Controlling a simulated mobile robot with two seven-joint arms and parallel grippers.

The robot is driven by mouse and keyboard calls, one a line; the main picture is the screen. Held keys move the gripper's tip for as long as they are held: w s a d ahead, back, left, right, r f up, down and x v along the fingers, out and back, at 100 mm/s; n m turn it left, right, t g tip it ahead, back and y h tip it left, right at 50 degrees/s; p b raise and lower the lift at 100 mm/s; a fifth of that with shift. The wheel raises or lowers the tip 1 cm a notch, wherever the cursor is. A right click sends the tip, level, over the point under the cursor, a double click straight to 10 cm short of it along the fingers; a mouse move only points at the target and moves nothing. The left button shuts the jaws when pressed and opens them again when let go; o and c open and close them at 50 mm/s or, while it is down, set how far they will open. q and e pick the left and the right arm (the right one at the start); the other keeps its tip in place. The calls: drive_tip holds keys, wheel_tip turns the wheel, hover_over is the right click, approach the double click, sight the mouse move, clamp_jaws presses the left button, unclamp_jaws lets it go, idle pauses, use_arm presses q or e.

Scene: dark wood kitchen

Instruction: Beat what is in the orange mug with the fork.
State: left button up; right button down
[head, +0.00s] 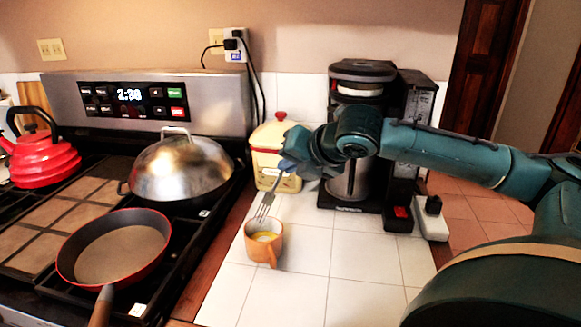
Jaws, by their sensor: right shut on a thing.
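The orange mug (266,252) stands upright on the white tiled counter, in the lower middle of the head view. Something yellow (264,236) shows inside it. My right gripper (290,166) is shut on the fork (270,199), above and slightly right of the mug. The fork points down and to the left, with its tines (263,212) just over the mug's back rim. I cannot tell whether the tines are inside the rim. My left gripper is not in view.
A coffee maker (362,70) and a cream canister (268,139) stand behind the mug. The stove to the left holds a red-rimmed pan (118,252), a domed wok lid (180,165) and a red kettle (42,160). The counter (345,300) right of the mug is clear.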

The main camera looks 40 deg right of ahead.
use_arm(q)
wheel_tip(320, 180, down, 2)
drive_tip(key=b, duration=0.2)
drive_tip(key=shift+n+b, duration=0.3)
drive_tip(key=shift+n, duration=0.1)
use_arm(e)
wheel_tip(320, 180, down, 7)
drive_tip(key=shift+d, duration=0.1)
